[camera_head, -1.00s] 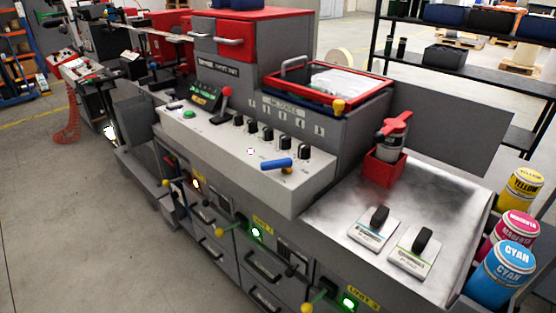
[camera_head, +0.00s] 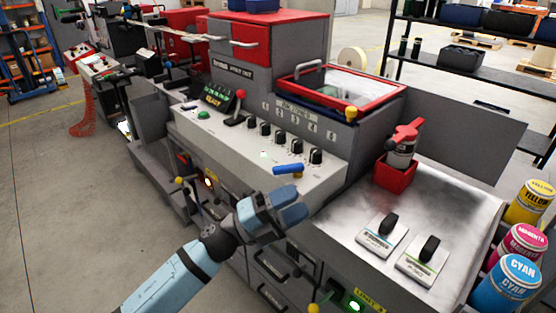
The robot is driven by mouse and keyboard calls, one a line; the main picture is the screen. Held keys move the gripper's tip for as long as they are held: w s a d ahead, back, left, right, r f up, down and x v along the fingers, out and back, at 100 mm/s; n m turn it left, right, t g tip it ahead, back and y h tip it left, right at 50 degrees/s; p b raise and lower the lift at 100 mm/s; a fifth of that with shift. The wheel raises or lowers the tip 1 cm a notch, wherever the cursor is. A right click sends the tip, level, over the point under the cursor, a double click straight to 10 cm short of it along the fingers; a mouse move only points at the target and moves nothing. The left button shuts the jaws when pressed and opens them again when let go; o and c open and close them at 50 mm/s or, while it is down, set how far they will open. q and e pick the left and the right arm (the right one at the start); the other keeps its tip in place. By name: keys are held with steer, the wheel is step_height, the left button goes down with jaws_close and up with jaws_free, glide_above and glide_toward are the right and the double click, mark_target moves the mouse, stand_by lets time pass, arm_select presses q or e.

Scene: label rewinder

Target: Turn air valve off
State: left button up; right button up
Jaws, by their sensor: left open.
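The blue lever (camera_head: 288,169), which looks like the air valve handle, sits on the sloped light panel of the grey machine, right of the middle. It lies roughly sideways in the picture, with a small brass-coloured part at its right end. My left gripper (camera_head: 286,203) is in front of the panel, just below the lever in the picture and apart from it. It is open, and no object shows in it. The gap between its fingers is hard to make out from this side. My right gripper is not in view.
Several black knobs (camera_head: 278,137) stand in a row behind the lever. A red-knobbed stick (camera_head: 240,95) and a green button (camera_head: 203,115) are farther left. A red holder with a bottle (camera_head: 396,175) and two black-handled plates (camera_head: 381,236) are on the metal top at right.

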arm_select(q)
step_height(320, 180, up, 4)
steer(key=d+m+g+y, duration=0.2)
steer(key=d+m+g, duration=0.1)
steer(key=m+g, duration=0.5)
steer(key=m+t+y+p, duration=0.25)
steer(key=m+y, duration=0.75)
steer(key=y, duration=0.6)
glide_toward(280, 167)
steer(key=p+x, duration=0.1)
steer(key=x, duration=0.7)
steer(key=shift+f+p, duration=0.15)
steer(key=shift+p, duration=0.2)
steer(key=shift+d+f, duration=0.1)
steer(key=shift+f, duration=0.25)
steer(key=shift+t, duration=0.25)
steer(key=shift+c, duration=0.2)
